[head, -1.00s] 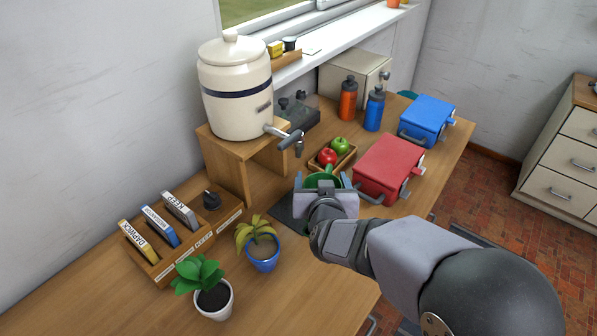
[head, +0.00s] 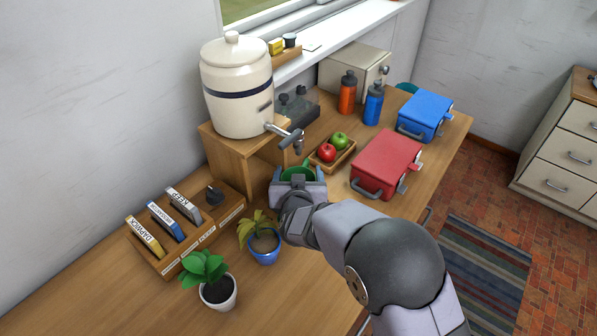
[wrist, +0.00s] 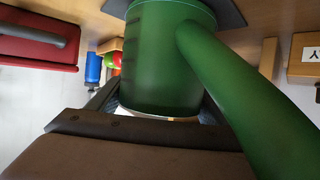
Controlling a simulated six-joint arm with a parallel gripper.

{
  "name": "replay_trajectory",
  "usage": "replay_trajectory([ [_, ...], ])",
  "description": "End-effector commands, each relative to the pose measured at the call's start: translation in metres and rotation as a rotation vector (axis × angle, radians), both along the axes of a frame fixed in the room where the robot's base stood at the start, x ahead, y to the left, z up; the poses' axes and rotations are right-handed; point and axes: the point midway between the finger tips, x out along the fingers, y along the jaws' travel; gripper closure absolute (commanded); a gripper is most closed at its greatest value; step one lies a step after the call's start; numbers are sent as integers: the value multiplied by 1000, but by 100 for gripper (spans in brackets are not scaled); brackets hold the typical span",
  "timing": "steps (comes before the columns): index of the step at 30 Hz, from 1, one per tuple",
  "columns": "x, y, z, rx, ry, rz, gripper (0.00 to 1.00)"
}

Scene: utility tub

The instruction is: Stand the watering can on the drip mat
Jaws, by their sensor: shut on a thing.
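The green watering can (head: 297,172) is between the fingers of my gripper (head: 298,181), which is shut on it, in front of the tap of the cream dispenser. In the wrist view the can (wrist: 160,60) fills the middle, with its spout (wrist: 245,95) to the right. That view is upside down, so the can looks upright. The dark grey drip mat (wrist: 232,12) shows beside the can's base at the top of the wrist view. I cannot tell whether the base touches it. In the head view my gripper and arm hide the mat.
The cream dispenser (head: 236,88) with its tap stands behind on a wooden stand. A red case (head: 386,163) and a fruit tray (head: 334,158) are to the right. A blue-potted plant (head: 264,248) is close in front-left, near a labelled wooden rack (head: 165,262).

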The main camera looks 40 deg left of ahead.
Motion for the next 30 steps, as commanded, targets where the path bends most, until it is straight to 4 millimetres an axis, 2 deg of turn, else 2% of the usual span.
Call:
replay_trajectory([
  [13,0,0,-5,2,-2,1,55],
  [14,0,0,-6,1,-1,1,25],
  [16,0,0,-5,1,-1,1,9],
  [30,-2,-1,0,2,-1,1,9],
])
